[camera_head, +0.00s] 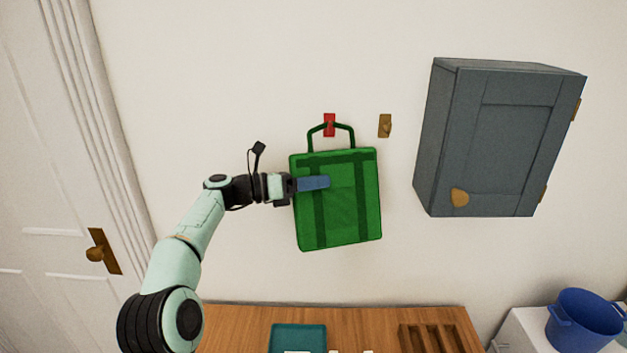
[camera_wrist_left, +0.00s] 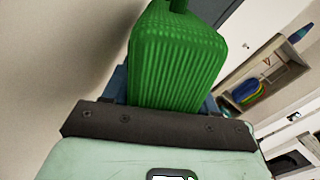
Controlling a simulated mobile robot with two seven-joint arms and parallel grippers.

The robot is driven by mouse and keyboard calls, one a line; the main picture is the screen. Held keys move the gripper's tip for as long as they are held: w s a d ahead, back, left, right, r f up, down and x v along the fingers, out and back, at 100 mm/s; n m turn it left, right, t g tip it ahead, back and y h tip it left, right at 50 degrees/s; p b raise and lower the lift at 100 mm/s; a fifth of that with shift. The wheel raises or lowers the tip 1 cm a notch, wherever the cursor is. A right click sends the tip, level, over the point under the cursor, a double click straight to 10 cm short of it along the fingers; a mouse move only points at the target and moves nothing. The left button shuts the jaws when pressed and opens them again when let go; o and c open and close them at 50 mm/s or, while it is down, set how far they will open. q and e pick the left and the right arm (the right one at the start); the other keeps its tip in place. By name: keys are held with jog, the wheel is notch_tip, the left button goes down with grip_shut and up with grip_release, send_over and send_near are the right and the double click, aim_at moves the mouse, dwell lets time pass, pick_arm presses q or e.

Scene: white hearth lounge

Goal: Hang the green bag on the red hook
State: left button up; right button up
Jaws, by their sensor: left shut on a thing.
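The green bag (camera_head: 340,220) is against or close to the white wall, tilted slightly, with its handle loop at the top. The red hook (camera_head: 329,119) is on the wall, and the top of the handle crosses it. I cannot tell whether the handle is caught on the hook or only in front of it. My left gripper (camera_head: 313,183) is shut on the bag at its upper left side, a blue finger lying across the front. In the left wrist view the bag's ribbed green side (camera_wrist_left: 178,60) fills the space between the fingers. My right gripper is out of view.
A brass hook (camera_head: 385,126) is right of the red one. A grey cabinet (camera_head: 500,140) juts from the wall further right. A white door (camera_head: 50,190) is left.

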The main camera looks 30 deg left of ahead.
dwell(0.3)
pick_arm(q)
jog(key=o, duration=1.2)
jog(key=v, duration=1.3)
jog(key=shift+a, duration=0.2)
jog(key=shift+s+f, duration=0.1)
